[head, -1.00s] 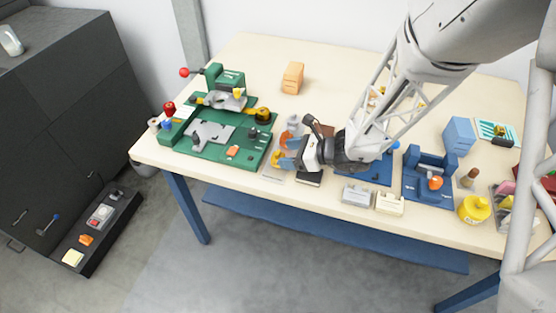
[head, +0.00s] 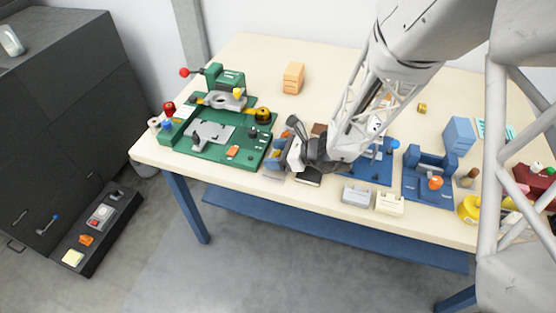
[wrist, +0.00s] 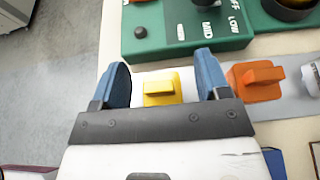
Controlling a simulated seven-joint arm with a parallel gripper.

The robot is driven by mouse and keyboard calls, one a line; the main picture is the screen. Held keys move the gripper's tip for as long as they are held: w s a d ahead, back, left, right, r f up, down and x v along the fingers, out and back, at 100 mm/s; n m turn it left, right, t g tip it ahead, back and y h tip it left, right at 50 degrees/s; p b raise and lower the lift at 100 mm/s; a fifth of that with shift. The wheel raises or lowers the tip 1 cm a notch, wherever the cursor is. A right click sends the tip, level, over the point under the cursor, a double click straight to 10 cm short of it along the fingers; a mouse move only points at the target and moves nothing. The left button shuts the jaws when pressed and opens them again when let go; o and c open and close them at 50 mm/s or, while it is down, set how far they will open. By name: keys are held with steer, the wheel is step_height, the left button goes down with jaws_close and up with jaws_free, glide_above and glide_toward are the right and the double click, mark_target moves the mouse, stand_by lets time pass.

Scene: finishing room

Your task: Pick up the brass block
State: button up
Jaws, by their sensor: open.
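A small gold-coloured block (head: 422,107), brass-like in colour, sits on the table right of my arm in the head view. My gripper (wrist: 165,82) is far to its left, near the table's front edge and beside the green fixture. It is open, with its blue fingers on either side of a bright yellow block with a raised grip (wrist: 161,88). Clear room shows between the yellow block and each finger. My gripper also shows in the head view (head: 276,152), where it mostly hides the yellow block. The gold-coloured block is not in the wrist view.
An orange block (wrist: 256,81) stands just right of the right finger on a grey strip. The green fixture (head: 200,150) lies close beyond the fingers. Blue fixtures (head: 428,188) and a blue box (head: 459,136) stand to the right. The table's back middle is mostly clear.

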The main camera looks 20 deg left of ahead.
mark_target(273, 156)
steer(key=shift+a+f, duration=0.25)
steer(key=shift+a, duration=0.25)
steer(key=c, duration=1.1)
steer(key=shift+c, duration=0.2)
steer(key=shift+r, duration=0.15)
steer(key=shift+r, duration=0.95)
steer(key=shift+s+d+r, duration=0.2)
steer(key=shift+s+r, duration=0.05)
steer(key=shift+r, duration=0.5)
steer(key=s+d+r, duration=0.1)
steer(key=s+d, duration=0.8)
steer(key=s, duration=0.3)
steer(key=shift+s+r, duration=0.15)
steer(key=shift+r, duration=0.05)
